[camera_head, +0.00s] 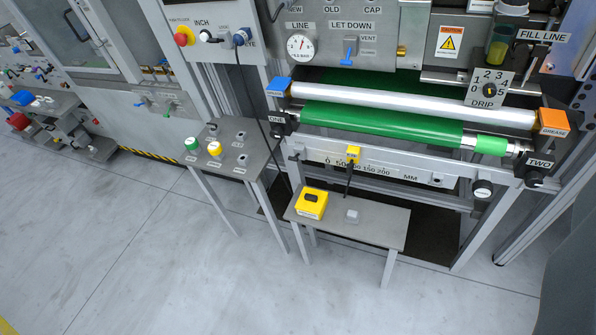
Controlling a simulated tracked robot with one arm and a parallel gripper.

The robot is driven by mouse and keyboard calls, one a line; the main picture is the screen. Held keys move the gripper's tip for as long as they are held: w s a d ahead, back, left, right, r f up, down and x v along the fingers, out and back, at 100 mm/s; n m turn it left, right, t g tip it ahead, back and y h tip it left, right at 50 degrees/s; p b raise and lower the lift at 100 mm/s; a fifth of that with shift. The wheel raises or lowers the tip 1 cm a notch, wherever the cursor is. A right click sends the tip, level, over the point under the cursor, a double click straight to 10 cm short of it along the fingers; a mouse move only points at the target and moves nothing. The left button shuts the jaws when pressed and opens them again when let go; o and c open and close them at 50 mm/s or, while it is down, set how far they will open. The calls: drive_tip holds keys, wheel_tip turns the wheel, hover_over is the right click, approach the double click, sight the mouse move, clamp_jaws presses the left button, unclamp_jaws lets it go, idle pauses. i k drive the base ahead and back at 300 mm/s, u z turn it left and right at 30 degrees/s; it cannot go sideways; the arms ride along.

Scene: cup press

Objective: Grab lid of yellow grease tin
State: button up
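A small round yellow tin (214,149), its top pale, stands on a small grey side table (249,136) left of the machine. It is likely the grease tin, but its label is too small to read. Its top looks closed. A similar green tin (191,145) stands just left of it, close by. My gripper is not in view, so I cannot see whether it is open or shut.
A grey bench (382,222) in front of the rollers holds a yellow box (312,204) and a small grey block (352,216). The green roller (385,125) spans the machine. Floor (150,250) at front left is clear.

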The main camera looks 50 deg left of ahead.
sight(311, 200)
drive_tip(key=u, duration=0.45)
drive_tip(key=i, duration=0.85)
drive_tip(key=u, duration=0.65)
drive_tip(key=k, duration=0.75)
drive_tip(key=u, duration=0.25)
drive_tip(key=i, duration=0.75)
drive_tip(key=z, duration=0.1)
